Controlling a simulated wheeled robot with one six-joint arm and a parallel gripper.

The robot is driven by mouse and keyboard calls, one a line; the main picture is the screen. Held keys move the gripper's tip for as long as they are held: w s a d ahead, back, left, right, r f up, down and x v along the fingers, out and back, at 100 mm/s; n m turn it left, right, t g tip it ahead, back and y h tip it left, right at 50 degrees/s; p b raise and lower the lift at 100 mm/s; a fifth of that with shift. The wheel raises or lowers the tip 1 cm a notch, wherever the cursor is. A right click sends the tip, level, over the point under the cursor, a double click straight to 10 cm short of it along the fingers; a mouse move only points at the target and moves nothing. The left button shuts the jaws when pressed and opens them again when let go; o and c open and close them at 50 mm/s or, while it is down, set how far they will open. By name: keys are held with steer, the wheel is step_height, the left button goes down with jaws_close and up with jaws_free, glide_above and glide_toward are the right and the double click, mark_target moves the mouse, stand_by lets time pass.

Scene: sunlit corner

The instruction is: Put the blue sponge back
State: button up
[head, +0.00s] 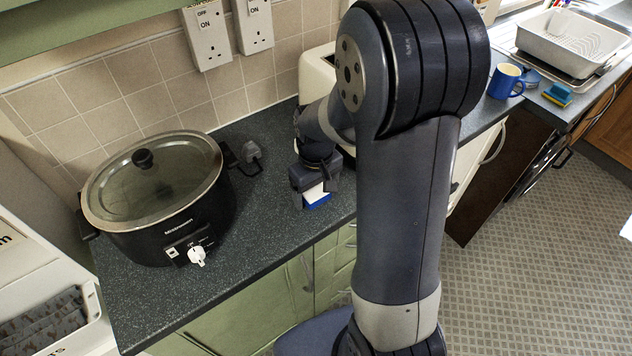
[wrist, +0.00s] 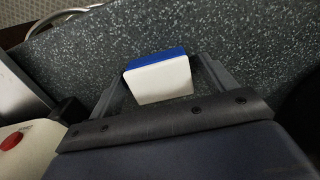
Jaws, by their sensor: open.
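A blue and white sponge (head: 318,201) lies on the dark speckled counter near its front edge. In the wrist view, the sponge (wrist: 161,80) shows a white face with a blue strip along its far edge. My gripper (head: 316,183) is low over the counter at the sponge and partly hides it in the head view. In the wrist view, my gripper (wrist: 158,76) is open, with one finger on each side of the sponge. A gap shows on the left; I cannot tell if the right finger touches it.
A black slow cooker (head: 158,195) with a glass lid stands left on the counter. A cream appliance (head: 316,75) is behind my arm. At the far right are a blue mug (head: 504,82), a yellow-and-blue sponge (head: 558,94) and a white dish rack (head: 570,44).

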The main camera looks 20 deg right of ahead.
mark_target(316, 190)
step_height(316, 190, up, 12)
steer(key=shift+r, duration=0.15)
stand_by(0.3)
steer(key=shift+o, duration=0.2)
